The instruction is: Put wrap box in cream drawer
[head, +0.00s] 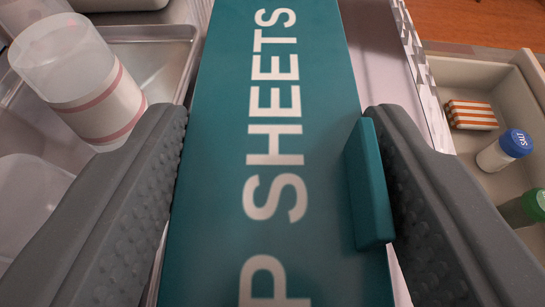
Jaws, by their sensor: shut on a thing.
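The wrap box (272,110) is a long teal box with "SHEETS" in pale letters and a teal tab on its right side. It fills the middle of the head view, and its near and far ends are cut off. My gripper (275,140) is shut on it, one grey textured finger on each side. The right finger is by the tab. The cream drawer (455,75) is open at the right, to the right of my gripper. Whether the box touches the surface below is hidden.
In the drawer are an orange-striped packet (471,115), a blue-capped salt shaker (504,150) and a green-capped jar (523,207). At the left, a clear cup with a pink-banded base (82,82) stands by a metal tray (160,60). Wooden floor (490,22) shows beyond.

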